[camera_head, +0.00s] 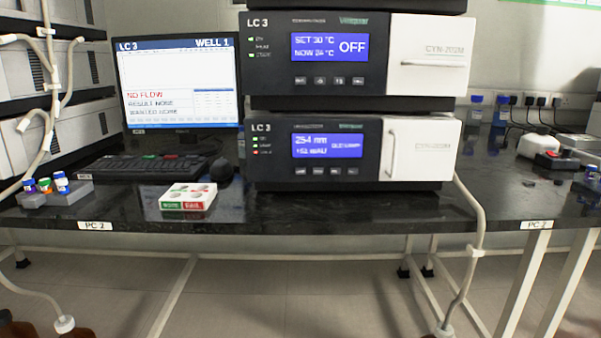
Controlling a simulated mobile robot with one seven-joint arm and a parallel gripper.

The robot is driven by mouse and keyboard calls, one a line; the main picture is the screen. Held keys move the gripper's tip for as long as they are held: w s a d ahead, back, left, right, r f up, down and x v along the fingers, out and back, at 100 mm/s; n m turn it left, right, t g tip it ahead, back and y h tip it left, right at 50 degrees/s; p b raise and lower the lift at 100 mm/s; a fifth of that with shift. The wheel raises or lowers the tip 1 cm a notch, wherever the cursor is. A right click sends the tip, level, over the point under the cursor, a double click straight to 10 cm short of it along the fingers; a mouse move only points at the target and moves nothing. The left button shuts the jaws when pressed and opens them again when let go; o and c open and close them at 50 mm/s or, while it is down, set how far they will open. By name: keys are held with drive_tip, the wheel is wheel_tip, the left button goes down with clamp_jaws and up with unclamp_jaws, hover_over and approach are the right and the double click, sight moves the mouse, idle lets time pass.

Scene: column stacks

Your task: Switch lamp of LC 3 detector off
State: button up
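The LC 3 detector (270,172) is the lower black-and-white module of the stack in the middle of the bench. Its blue display (327,145) shows a line that looks like 254 nm and a smaller mAU line. Text at the display's right is too small to read surely. A row of small buttons (325,171) lies below the display. Small indicator lights (256,147) sit at its left, at least one green and one red. Its white door (425,150) with an upright handle is shut. My gripper is not in view.
Another LC 3 module (275,82) stands above, its display reading OFF. The bench front (330,205) is clear.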

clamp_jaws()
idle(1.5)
